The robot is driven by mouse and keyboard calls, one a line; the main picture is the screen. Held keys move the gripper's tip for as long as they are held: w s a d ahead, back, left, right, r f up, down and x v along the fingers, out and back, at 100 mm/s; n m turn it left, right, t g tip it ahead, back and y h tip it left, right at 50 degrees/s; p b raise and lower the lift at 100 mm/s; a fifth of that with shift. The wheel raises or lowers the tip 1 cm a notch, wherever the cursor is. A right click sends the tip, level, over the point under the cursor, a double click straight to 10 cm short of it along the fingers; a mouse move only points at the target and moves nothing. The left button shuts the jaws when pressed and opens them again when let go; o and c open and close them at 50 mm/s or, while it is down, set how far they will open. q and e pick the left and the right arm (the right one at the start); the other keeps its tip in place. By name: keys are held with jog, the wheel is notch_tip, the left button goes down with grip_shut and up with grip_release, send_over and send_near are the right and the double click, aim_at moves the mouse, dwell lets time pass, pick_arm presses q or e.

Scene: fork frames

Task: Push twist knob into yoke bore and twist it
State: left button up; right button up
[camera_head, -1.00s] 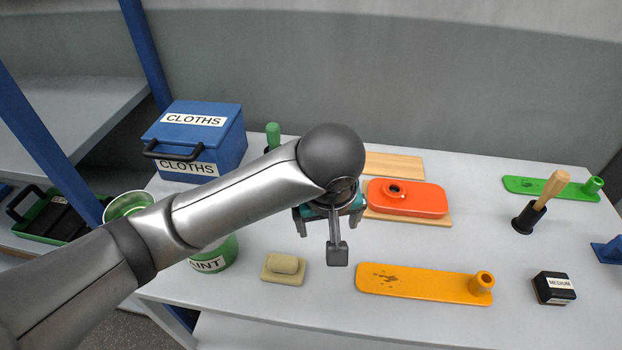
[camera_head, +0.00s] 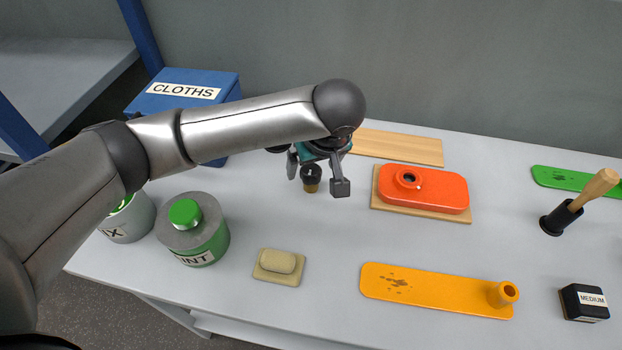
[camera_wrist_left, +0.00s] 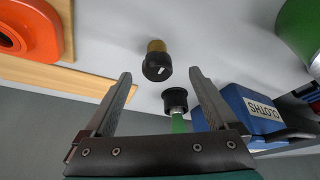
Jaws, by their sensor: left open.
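The twist knob (camera_head: 311,187), a black cap on a brass-coloured stem, stands on the table below my left gripper (camera_head: 316,177). In the left wrist view the knob (camera_wrist_left: 157,65), with a white mark on its cap, lies between and just beyond the fingertips of my left gripper (camera_wrist_left: 160,74). The gripper is open and empty. The orange-red yoke block (camera_head: 440,190) sits on a wooden board to the right; its raised round collar has a dark bore (camera_head: 409,179). The block (camera_wrist_left: 28,30) also shows at the wrist view's upper left. My right gripper is in neither view.
A blue CLOTHS box (camera_head: 180,90) stands behind my left arm. A paint can (camera_head: 193,233) and a beige block (camera_head: 278,265) are at front left. A yellow plate (camera_head: 430,290) lies at front right. A green-handled black tool (camera_wrist_left: 176,103) stands near the knob.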

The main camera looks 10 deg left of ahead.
aim_at(312, 171)
pick_arm(q)
jog(key=shift+w+a+f, duration=0.1)
jog(key=shift+f, duration=0.1)
jog(key=shift+w+f, duration=0.15)
jog(key=shift+f, duration=0.2)
jog(key=b+x, duration=0.1)
jog(key=x, duration=0.3)
jog(key=shift+w+f+b, duration=0.15)
jog(key=shift+b, duration=0.2)
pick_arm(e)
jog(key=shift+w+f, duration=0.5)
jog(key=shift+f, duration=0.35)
pick_arm(q)
grip_shut()
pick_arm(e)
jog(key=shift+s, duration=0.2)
